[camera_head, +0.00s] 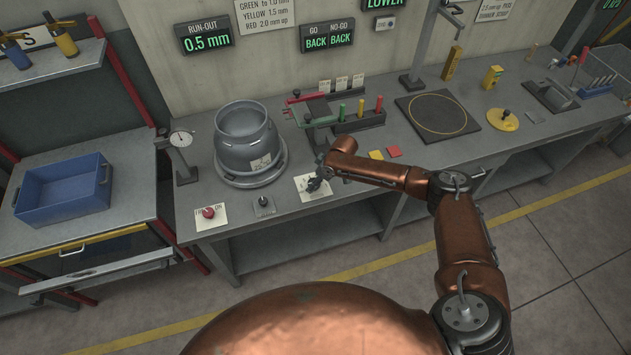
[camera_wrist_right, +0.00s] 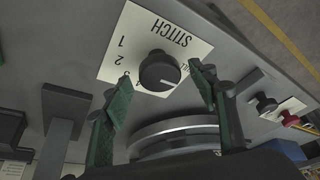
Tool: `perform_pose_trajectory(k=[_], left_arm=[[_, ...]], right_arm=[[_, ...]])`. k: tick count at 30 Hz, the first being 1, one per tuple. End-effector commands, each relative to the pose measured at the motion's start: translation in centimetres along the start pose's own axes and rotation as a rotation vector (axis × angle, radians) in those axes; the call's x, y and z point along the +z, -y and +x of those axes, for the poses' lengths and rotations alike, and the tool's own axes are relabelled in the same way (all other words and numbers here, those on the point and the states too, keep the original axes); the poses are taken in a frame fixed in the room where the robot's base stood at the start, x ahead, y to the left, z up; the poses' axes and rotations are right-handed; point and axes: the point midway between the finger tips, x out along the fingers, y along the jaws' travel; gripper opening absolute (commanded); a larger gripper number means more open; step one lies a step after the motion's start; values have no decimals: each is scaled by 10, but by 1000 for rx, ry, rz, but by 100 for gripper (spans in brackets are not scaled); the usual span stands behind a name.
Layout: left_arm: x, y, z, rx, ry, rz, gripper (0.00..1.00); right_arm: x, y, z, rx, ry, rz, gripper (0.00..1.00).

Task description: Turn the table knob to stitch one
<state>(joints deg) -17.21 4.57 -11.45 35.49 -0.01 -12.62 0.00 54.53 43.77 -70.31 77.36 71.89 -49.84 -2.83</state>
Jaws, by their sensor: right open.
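The table knob (camera_wrist_right: 160,72) is black and round with a white pointer line. It sits on a white card (camera_wrist_right: 118,45) printed STITCH, with the numbers 1 and 2 readable and more print partly covered. The pointer line faces lower right in the wrist view, away from the 1 and 2. My right gripper (camera_wrist_right: 160,78) is open, its green-padded fingers on either side of the knob in that view, with visible gaps. In the head view my right gripper (camera_head: 316,182) is over the card (camera_head: 303,192) and hides much of the knob. My left gripper is not in view.
A grey cylinder (camera_head: 245,140) stands on a round base left of the card. A dial gauge (camera_head: 181,140), a red button (camera_head: 208,212) and a small switch (camera_head: 263,203) are nearby. A block with coloured handles (camera_head: 358,122) stands behind.

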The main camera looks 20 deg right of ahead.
Motion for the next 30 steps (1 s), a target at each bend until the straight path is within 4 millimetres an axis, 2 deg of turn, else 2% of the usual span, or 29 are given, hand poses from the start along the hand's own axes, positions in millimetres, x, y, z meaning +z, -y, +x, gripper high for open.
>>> perform_pose_trajectory(k=[9, 26, 30], left_arm=[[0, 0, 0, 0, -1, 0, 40], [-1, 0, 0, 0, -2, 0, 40], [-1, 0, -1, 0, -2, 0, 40]], right_arm=[[0, 0, 2, 0, 0, 0, 53], [0, 0, 2, 1, 0, 0, 14], [0, 0, 2, 2, 1, 2, 13]])
